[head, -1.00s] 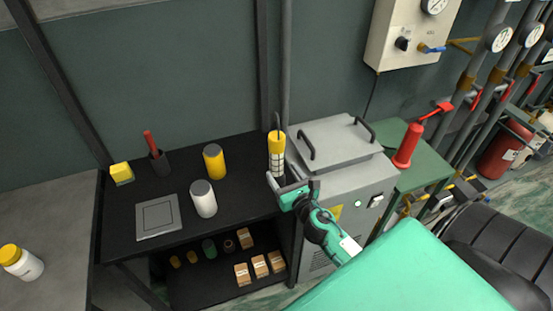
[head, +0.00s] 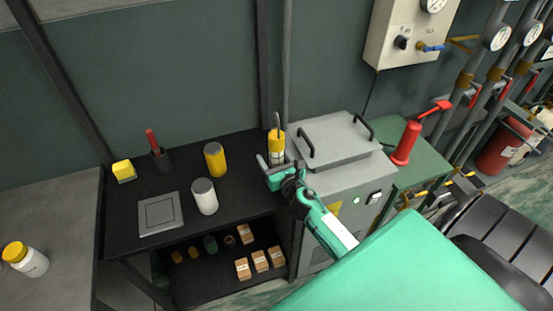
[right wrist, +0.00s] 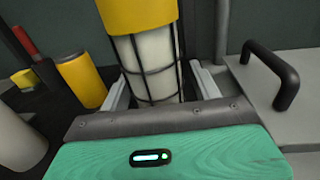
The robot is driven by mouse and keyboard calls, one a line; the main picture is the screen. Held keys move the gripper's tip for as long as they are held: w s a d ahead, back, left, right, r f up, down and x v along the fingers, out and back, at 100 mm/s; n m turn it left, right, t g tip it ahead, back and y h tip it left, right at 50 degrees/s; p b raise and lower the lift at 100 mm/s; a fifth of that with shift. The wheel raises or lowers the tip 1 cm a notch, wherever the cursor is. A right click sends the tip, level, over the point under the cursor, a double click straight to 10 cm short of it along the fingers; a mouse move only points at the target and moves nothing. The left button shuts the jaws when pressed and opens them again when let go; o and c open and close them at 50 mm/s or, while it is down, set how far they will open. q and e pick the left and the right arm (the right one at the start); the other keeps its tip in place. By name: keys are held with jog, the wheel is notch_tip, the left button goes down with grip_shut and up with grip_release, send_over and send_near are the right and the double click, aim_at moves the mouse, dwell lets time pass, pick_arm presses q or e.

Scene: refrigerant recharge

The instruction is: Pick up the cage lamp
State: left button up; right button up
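The cage lamp (head: 277,137) stands upright at the right end of the black shelf's top, with a yellow upper part and a white tube in a dark wire cage. In the right wrist view the lamp (right wrist: 150,65) is between the two fingers of my right gripper (right wrist: 162,88). The fingers are spread, one on each side of the cage, with a gap showing on each side. In the head view my right gripper (head: 268,166) covers the lamp's lower part. The lamp's base is hidden. My left gripper is not in view.
A grey machine (head: 345,180) with black lid handles stands close to the right of the lamp. A yellow can (head: 215,160), a white can (head: 204,197), a grey plate (head: 160,214) and a red-handled tool (head: 153,140) are left on the shelf. The wall is close behind.

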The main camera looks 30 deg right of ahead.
jog(key=c, duration=1.1)
jog(key=shift+r, duration=0.15)
